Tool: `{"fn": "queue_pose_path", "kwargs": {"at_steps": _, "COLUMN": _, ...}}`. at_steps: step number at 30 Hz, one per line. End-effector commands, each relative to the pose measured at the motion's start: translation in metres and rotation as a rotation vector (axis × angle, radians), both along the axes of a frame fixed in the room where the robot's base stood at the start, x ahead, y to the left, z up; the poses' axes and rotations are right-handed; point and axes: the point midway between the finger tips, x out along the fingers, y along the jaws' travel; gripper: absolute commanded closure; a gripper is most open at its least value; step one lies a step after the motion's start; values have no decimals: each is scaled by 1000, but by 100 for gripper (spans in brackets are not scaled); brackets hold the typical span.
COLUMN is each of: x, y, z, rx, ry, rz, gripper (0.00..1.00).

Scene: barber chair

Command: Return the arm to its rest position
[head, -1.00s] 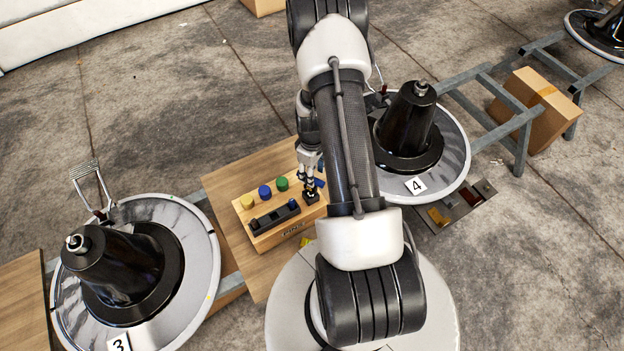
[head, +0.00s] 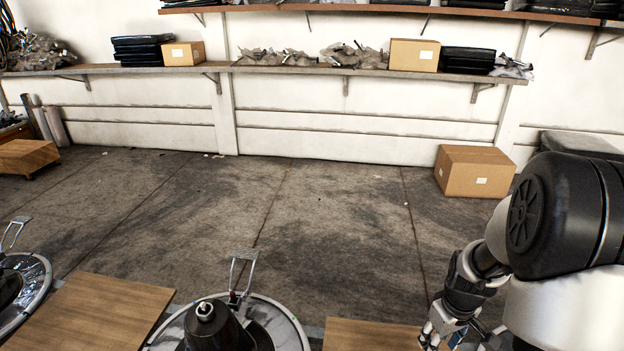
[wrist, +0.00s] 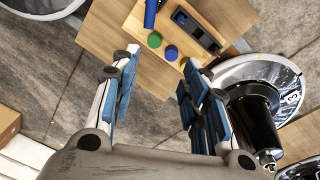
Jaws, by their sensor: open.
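My arm (head: 565,230) stands at the right of the head view, folded, with my gripper (head: 445,332) hanging low beside it at the bottom edge. In the wrist view my gripper (wrist: 160,62) has its two blue-padded fingers spread wide, with nothing between them. Beyond the fingertips is a wooden box with a dark slotted rack (wrist: 205,38), a green round piece (wrist: 154,40) and a blue round piece (wrist: 171,52). A blue upright piece (wrist: 151,14) shows at the top edge. The gripper is apart from all of these.
A chair base with a black cone (head: 207,325) stands at the bottom of the head view. Wooden boards (head: 95,312) lie beside it. A cardboard box (head: 474,172) sits by the wall under a long shelf (head: 300,70). The floor between is clear.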

Motion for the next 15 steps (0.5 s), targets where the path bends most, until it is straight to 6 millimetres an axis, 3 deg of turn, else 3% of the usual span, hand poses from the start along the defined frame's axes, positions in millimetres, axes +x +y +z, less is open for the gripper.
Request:
{"fn": "queue_pose_path", "kwargs": {"at_steps": 1, "x": 1, "y": 15, "z": 30, "rx": -8, "ry": -29, "rz": -7, "gripper": 58}}
{"fn": "queue_pose_path", "kwargs": {"at_steps": 6, "x": -15, "y": 63, "z": 104, "rx": -11, "ry": -95, "rz": -52, "gripper": 58}}
{"fn": "queue_pose_path", "kwargs": {"at_steps": 11, "x": -47, "y": 106, "z": 160, "rx": 0, "ry": -161, "rz": -94, "gripper": 58}}
{"fn": "queue_pose_path", "kwargs": {"at_steps": 15, "x": -83, "y": 139, "z": 195, "rx": 21, "ry": -219, "rz": -129, "gripper": 58}}
